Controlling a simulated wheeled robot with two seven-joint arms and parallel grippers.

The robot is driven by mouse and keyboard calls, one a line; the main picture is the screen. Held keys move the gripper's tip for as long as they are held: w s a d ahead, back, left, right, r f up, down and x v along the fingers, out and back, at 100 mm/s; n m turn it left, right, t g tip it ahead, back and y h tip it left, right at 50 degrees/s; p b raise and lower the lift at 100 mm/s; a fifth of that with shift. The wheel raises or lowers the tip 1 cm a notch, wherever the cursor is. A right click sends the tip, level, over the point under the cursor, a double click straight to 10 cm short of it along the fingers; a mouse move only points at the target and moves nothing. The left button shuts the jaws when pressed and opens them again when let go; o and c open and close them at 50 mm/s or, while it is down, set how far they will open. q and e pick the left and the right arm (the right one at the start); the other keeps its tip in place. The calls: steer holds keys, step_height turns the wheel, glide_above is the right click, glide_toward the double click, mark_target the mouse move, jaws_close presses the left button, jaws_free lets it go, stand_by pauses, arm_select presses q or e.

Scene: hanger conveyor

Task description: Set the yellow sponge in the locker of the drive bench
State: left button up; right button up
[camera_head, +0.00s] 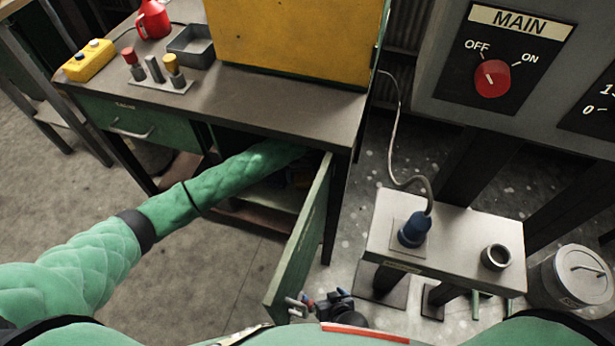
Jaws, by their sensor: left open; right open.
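The drive bench (290,105) has a locker (270,215) below its top. The green locker door (298,245) stands open. My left arm reaches into the locker opening under the bench top. My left gripper (298,178) is dark and mostly hidden in the shadow inside; it is open. I cannot make out the yellow sponge in this view. My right gripper (302,306) is low in the picture, beside the lower end of the door; it is open and looks empty.
On the bench stand a yellow button box (89,61), a red can (153,20), a grey tray (192,46) and a yellow cabinet (290,45). To the right are a socket stand (455,250) with a blue plug (414,230), a MAIN switch panel (500,60) and a metal bin (570,277).

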mark_target(308, 177)
arm_select(q)
step_height(308, 177, up, 5)
steer(key=shift+r+p, duration=0.15)
steer(key=shift+p, duration=0.15)
steer(key=shift+r, duration=0.55)
arm_select(e)
steer(key=shift+w+r, duration=0.5)
steer(key=shift+r, duration=0.1)
